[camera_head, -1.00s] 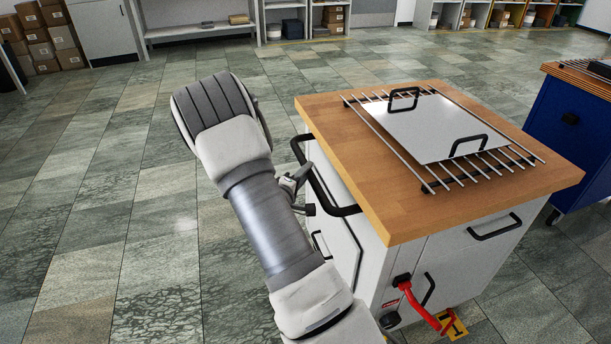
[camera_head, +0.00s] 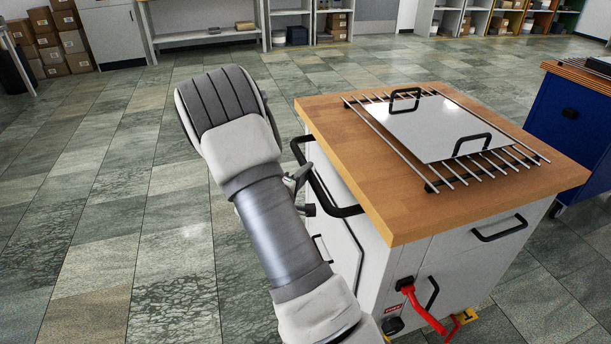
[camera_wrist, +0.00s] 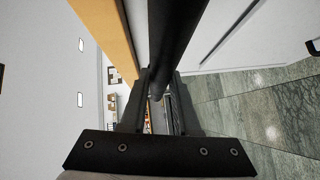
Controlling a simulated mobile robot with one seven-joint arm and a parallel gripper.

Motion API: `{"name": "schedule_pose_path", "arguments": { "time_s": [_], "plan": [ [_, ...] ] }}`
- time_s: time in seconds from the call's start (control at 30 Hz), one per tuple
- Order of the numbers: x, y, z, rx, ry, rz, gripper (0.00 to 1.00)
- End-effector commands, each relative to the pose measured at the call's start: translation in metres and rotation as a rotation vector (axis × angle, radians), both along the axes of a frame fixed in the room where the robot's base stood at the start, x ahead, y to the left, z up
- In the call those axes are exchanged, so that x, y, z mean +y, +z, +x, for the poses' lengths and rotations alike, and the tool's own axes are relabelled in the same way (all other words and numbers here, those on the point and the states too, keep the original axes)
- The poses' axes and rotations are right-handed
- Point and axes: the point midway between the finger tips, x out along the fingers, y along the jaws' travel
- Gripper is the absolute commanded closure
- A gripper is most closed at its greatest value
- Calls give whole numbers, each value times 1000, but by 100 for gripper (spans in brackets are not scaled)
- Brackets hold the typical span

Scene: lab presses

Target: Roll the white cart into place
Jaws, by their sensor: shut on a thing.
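The white cart (camera_head: 455,265) stands on my right in the head view, with a wooden top (camera_head: 350,150). A black bar handle (camera_head: 325,190) runs along its left side. My gripper (camera_wrist: 160,85) is shut on this handle, which passes between the fingers in the wrist view (camera_wrist: 178,35). In the head view my arm hides most of the gripper. A red lever (camera_head: 425,310) sticks out low on the cart's near face.
A metal rack with a handled plate (camera_head: 425,128) lies on the cart top. A blue cart (camera_head: 575,130) stands at the right. Shelves (camera_head: 205,35) and stacked boxes (camera_head: 50,40) line the far wall. The tiled floor at left and ahead is clear.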

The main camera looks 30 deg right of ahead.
Motion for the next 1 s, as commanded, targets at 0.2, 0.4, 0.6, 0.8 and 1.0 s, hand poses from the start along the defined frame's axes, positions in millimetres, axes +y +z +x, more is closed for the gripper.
{"name": "schedule_pose_path", "arguments": {
  "time_s": [0.2,0.4,0.6,0.8,1.0],
  "plan": [
    [8,-4,5,4,20,11,100],
    [8,-4,5,4,20,11,100],
    [8,-4,5,3,21,11,100],
    [7,-4,5,3,17,10,49],
    [4,-2,3,1,11,7,40]
  ]
}}
